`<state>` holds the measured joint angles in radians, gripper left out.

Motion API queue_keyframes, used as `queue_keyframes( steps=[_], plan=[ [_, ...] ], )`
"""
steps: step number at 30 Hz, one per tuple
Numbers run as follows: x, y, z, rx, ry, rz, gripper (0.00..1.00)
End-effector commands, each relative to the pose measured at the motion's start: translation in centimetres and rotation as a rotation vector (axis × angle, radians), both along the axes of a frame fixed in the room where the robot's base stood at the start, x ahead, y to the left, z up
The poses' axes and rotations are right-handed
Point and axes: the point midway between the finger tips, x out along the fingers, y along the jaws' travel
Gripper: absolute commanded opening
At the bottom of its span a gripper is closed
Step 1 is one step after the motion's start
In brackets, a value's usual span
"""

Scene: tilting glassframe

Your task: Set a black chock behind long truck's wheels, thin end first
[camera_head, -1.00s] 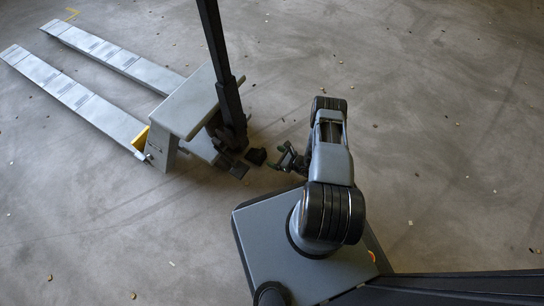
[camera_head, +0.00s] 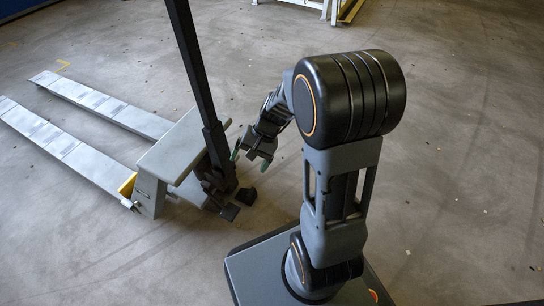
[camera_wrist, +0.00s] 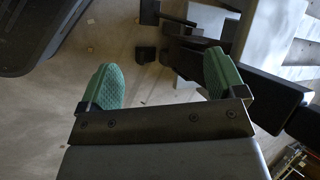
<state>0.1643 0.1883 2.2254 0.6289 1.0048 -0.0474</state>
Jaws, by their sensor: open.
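The long pallet truck (camera_head: 168,150) stands at the left, its forks pointing to the far left and its black handle upright. A small black chock (camera_head: 246,196) lies on the floor by the dark wheel area at the truck's handle end. It also shows in the wrist view (camera_wrist: 145,54), close beside dark truck parts; I cannot tell whether they touch or which end is thin. My gripper (camera_head: 250,160) is raised above the floor beside the handle, apart from the chock. In the wrist view its green-padded fingers (camera_wrist: 163,80) are wide apart with nothing between them.
The truck's handle (camera_head: 200,80) rises close to the left of my gripper. A yellow-and-white frame (camera_head: 345,10) stands at the far back. The concrete floor (camera_head: 450,150) at the right is open, with small scattered debris.

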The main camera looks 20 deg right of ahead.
Motion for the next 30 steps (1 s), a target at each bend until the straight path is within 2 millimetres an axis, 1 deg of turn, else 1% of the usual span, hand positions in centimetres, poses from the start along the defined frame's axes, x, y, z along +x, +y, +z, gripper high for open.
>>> queue_keyframes(
  steps=[1, 3, 7, 12, 18, 30],
  plan=[
    [-1.3, -0.1, 1.8, -0.074, -0.065, 0.074, 0.89],
    [-2.9, -0.6, 3.5, -0.172, -0.137, 0.164, 0.89],
    [-5.4, -1.6, 5.9, -0.333, -0.259, 0.297, 0.89],
    [-7.3, -2.7, 7.9, -0.481, -0.375, 0.403, 0.89],
    [-8.2, -3.4, 8.8, -0.559, -0.435, 0.453, 0.89],
    [-8.2, -3.5, 9.0, -0.571, -0.441, 0.462, 0.89]
  ],
)
